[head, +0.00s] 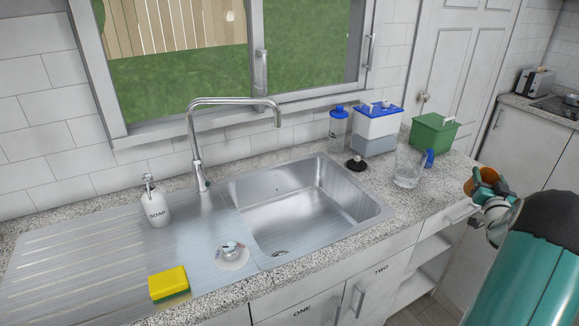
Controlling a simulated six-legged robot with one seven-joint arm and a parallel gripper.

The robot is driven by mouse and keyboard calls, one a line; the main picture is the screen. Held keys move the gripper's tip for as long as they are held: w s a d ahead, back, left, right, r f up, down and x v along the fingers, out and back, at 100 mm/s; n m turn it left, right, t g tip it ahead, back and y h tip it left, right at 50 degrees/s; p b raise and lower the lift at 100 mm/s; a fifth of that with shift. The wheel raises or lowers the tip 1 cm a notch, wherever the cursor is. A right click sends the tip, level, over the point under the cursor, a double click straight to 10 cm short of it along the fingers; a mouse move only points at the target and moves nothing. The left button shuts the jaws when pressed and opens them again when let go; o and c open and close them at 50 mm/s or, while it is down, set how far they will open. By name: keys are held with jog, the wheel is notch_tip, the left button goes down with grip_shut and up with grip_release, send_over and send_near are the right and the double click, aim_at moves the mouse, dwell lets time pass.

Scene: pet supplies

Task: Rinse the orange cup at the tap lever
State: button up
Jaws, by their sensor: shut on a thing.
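The orange cup (488,176) is at the right of the head view, just beyond the right part of the counter. My gripper (482,190) is shut on it, and its fingers hide part of the cup. The cup looks tilted, and its inside looks dark. The tall chrome tap (190,126) stands behind the sink, and its spout ends above the basin. The tap lever is too small to make out clearly near the tap base (203,184). No water shows at the spout.
The steel sink basin (330,208) is empty. A soap bottle (154,204), yellow sponge (168,284) and small metal piece (230,252) are on the left. A clear jug (407,168), black stopper (356,164), blue-capped bottle (338,122), blue-lidded box (376,128) and green box (433,134) stand right.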

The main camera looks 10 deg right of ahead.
jog(key=shift+s+a, duration=0.2)
jog(key=shift+a, duration=0.05)
jog(key=shift+w+d, duration=0.35)
jog(key=shift+d, duration=0.15)
jog(key=shift+a, duration=0.1)
dwell(0.3)
jog(key=shift+s+a, duration=0.35)
jog(key=shift+a, duration=0.05)
jog(key=shift+d, duration=0.1)
jog(key=shift+w+d, duration=0.35)
jog(key=shift+a, duration=0.1)
dwell(0.4)
jog(key=shift+s+a, duration=0.35)
jog(key=shift+a, duration=0.05)
